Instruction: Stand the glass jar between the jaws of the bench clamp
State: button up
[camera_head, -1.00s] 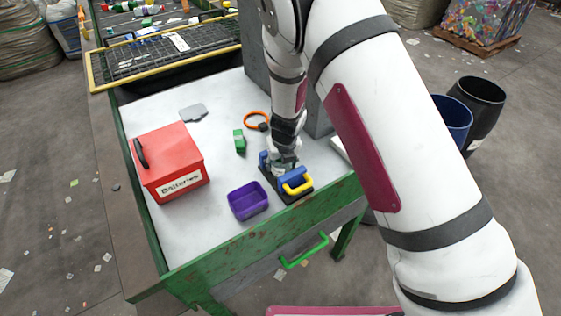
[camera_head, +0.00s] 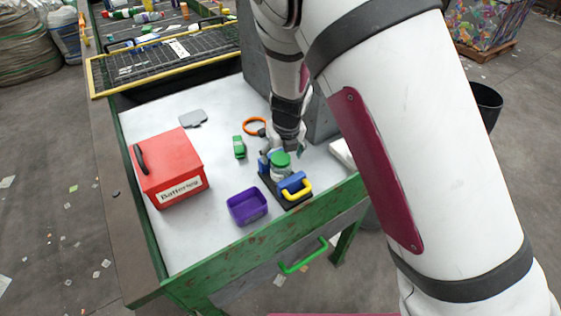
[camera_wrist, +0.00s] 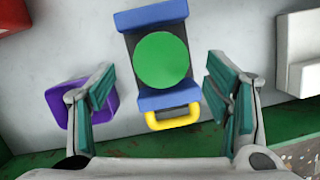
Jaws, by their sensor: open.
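The glass jar with a green lid (camera_head: 280,160) stands upright in the bench clamp, between its two blue jaws. Its round lid (camera_wrist: 162,60) fills the gap between the jaws in the wrist view. The bench clamp (camera_head: 291,183) has a dark base and a yellow handle, and it also shows in the wrist view (camera_wrist: 150,17). My gripper (camera_wrist: 160,88) is open, with one teal-padded finger on each side of the jar and clear of it. In the head view my gripper (camera_head: 286,146) is just behind the jar.
A purple bin (camera_head: 247,206) stands left of the clamp. A red batteries box (camera_head: 170,167), a green object (camera_head: 239,147), an orange ring (camera_head: 254,126) and a grey flat piece (camera_head: 193,118) are on the white table. A white object (camera_head: 343,152) lies right of the clamp.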

jog(key=shift+v, duration=1.6)
jog(key=s+d+r+n+y, duration=0.1)
jog(key=s+d+r+n, duration=0.3)
jog(key=r+n, duration=0.4)
jog(key=s+d+r+n+y, duration=0.2)
jog(key=s+d+r+n, duration=0.3)
jog(key=r, duration=0.5)
jog(key=s+d+r+n+t+h, duration=0.1)
jog(key=s+d+r+n, duration=0.3)
jog(key=s+n, duration=0.5)
jog(key=s+d+r+n+t+h, duration=0.1)
jog(key=s+d+r+n+h, duration=0.1)
jog(key=s+d+r+n, duration=0.3)
jog(key=s+d+n, duration=0.1)
jog(key=s+n, duration=0.3)
jog(key=shift+d+r+n+t+h, duration=0.2)
jog(key=shift+d+n+t+h, duration=0.1)
jog(key=shift+d+h, duration=0.1)
